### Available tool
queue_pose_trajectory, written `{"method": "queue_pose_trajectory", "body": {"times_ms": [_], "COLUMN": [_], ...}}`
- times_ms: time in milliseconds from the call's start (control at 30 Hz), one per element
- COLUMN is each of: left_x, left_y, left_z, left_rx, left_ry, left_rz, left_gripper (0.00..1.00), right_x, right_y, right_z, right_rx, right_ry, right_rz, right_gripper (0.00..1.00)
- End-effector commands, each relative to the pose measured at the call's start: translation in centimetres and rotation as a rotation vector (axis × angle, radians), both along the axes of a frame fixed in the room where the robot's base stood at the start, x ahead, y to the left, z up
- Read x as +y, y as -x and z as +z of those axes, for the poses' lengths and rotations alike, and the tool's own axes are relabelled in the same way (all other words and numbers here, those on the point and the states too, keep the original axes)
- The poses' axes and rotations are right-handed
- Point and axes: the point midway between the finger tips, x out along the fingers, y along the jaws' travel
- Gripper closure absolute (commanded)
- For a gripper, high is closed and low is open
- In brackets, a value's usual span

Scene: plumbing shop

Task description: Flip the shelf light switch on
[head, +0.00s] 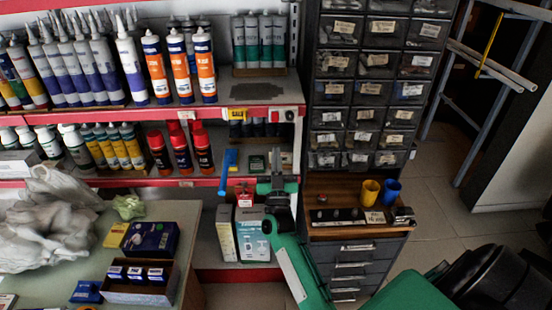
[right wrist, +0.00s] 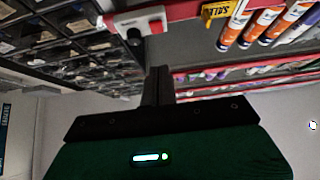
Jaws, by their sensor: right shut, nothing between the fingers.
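A white plate with a dark piece on it, which looks like the light switch (head: 288,115), sits at the right end of the red shelf edge. It also shows in the right wrist view (right wrist: 138,22), beyond the fingertips and a little left of them. I cannot tell which way it is set. My right gripper (head: 276,154) is shut and empty, with its fingers pointing up, below the plate in the head view. Its closed fingers show in the right wrist view (right wrist: 161,72), apart from the plate. My left gripper is not in view.
The shelf unit (head: 130,112) holds tubes and spray cans. A drawer cabinet (head: 365,85) stands right of it, with a yellow cup (head: 370,192) and a blue cup (head: 391,191) on its ledge. White boxes (head: 252,240) stand behind my right arm. A yellow tag (head: 237,114) hangs on the shelf edge.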

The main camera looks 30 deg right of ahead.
Motion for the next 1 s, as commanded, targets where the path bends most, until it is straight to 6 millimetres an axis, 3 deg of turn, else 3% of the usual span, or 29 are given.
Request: {"method": "queue_pose_trajectory", "body": {"times_ms": [33,267,567,1000], "left_x": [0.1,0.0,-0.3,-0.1], "left_y": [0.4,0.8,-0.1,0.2], "left_z": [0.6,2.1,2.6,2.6], "left_rx": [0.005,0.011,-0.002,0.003], "left_ry": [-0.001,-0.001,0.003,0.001], "left_rz": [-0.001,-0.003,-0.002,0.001], "left_gripper": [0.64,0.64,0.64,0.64], "right_x": [-0.6,-2.6,-4.2,-4.5], "right_y": [-0.8,-4.2,-6.9,-7.3], "right_z": [1.3,4.3,3.3,3.1], "right_rx": [-0.003,-0.001,0.001,0.0], "right_ry": [0.002,0.002,0.0,0.0], "right_rz": [-0.001,-0.001,0.001,0.0], "right_gripper": [1.0,1.0,1.0,1.0]}}
